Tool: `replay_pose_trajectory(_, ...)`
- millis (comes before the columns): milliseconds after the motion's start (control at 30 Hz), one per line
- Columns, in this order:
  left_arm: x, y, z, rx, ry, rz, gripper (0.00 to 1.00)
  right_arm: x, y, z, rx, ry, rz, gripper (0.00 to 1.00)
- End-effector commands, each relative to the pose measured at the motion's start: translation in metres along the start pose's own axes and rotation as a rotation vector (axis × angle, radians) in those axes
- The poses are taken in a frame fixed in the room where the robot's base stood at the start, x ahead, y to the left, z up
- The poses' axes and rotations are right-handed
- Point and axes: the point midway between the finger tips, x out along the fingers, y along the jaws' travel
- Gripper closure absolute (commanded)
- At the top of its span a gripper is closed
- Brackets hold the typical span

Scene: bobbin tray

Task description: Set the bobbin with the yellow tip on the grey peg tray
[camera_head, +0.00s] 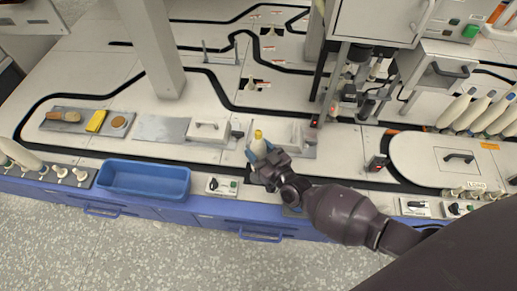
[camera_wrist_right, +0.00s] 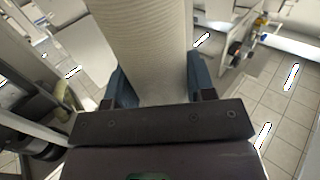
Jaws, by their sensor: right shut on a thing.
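The bobbin with the yellow tip (camera_head: 258,143) stands roughly upright in my right gripper (camera_head: 262,156), above the front part of the work surface. In the right wrist view its cream, ribbed body (camera_wrist_right: 145,50) fills the space between the two blue-grey fingers, with a finger against each side. Its lower end is hidden by the gripper in the head view. A grey tray with several small pale pegs (camera_head: 68,177) lies at the front left edge, left of my gripper, with a pale bobbin (camera_head: 18,155) at its left end. My left gripper is not in view.
A blue bin (camera_head: 145,180) stands between the pegs and my right gripper. A grey tray (camera_head: 60,127) holds a brush, a yellow block and a round item. A pale post (camera_head: 152,50) rises behind. Several bobbins (camera_head: 485,112) lean at the right.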

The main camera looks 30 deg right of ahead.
Motion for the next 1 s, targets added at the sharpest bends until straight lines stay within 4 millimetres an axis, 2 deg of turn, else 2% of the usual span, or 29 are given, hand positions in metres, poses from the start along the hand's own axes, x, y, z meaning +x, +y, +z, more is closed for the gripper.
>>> replay_pose_trajectory(667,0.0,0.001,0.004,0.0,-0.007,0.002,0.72,0.0,0.0,0.011,-0.001,0.0,0.0,0.76)
replay_pose_trajectory(700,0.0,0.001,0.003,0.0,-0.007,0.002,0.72,0.001,0.0,0.01,-0.001,0.001,0.0,0.44)
replay_pose_trajectory(733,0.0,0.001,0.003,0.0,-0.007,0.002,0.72,0.001,0.0,0.01,-0.001,0.001,0.0,0.39)
replay_pose_trajectory(1000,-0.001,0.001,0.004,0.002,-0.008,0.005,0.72,0.0,0.0,0.011,-0.001,-0.001,0.0,0.39)
